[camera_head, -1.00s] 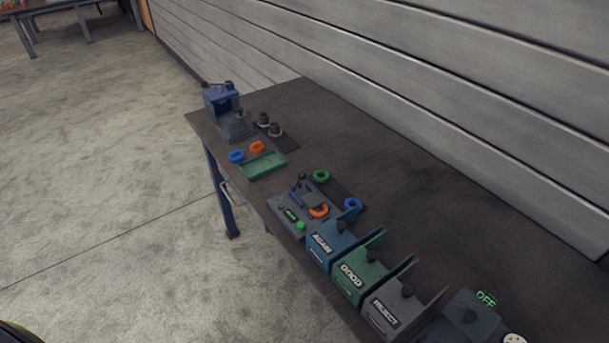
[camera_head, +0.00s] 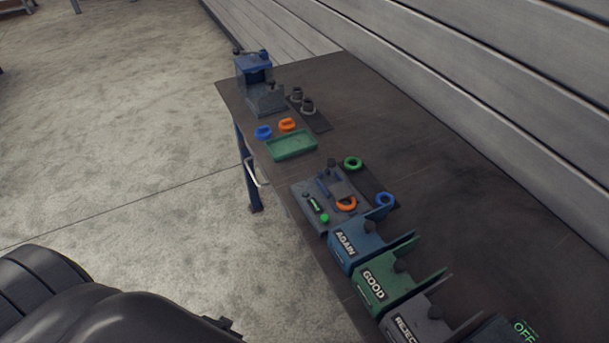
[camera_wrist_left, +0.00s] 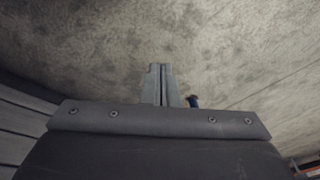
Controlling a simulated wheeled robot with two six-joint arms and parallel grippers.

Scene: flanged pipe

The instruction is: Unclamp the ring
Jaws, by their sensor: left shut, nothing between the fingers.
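An orange ring (camera_head: 346,204) sits on a grey fixture (camera_head: 307,206) on the table in the head view. A green light or button (camera_head: 324,218) shows at the fixture's front. My left gripper (camera_wrist_left: 162,84) is shut and empty over the concrete floor in the left wrist view. My left arm fills the lower left of the head view, away from the fixture. My right gripper is not in view.
Bins marked AGAIN (camera_head: 347,250), GOOD (camera_head: 375,286) and REJECT (camera_head: 408,328) line the table front. A green ring (camera_head: 352,163) and a blue ring (camera_head: 384,199) lie behind the fixture. A green tray (camera_head: 291,146) and a blue press-like machine (camera_head: 257,85) stand farther off.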

